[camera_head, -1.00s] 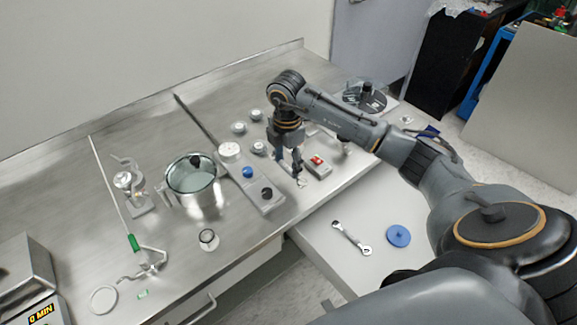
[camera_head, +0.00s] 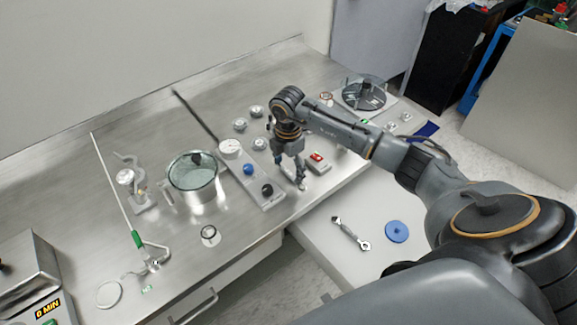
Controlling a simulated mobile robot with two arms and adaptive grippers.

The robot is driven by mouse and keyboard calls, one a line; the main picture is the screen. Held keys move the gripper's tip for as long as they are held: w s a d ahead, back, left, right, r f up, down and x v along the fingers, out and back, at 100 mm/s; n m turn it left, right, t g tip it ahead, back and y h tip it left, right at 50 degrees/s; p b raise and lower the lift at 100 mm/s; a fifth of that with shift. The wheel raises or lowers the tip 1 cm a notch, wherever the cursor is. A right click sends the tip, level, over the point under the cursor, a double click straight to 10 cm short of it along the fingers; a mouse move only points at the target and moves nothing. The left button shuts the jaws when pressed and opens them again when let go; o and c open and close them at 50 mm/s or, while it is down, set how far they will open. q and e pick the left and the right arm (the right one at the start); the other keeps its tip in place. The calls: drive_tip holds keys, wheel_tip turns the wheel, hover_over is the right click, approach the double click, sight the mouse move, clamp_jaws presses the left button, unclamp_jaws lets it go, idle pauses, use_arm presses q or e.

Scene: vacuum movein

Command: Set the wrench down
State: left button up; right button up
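The wrench (camera_head: 351,234) is a silver double-ended tool lying flat on the white lower surface, left of the blue disc. Nothing holds it. My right gripper (camera_head: 299,183) points down at the front edge of the steel bench, above and to the left of the wrench and clearly apart from it. No object shows in its fingers, but they are too small and dark to tell whether they are open or shut. My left gripper is not in view.
A blue disc (camera_head: 397,231) lies beside the wrench on the white surface (camera_head: 322,256). A red-buttoned box (camera_head: 317,162) stands close to the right gripper. A grey box with knobs (camera_head: 249,170) and a glass-lidded pot (camera_head: 193,175) stand to its left.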

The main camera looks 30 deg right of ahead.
sight(288, 172)
drive_tip(key=shift+r, duration=0.1)
wheel_tip(288, 172, up, 12)
drive_tip(key=b, duration=0.2)
drive_tip(key=shift+b, duration=0.4)
idle(0.4)
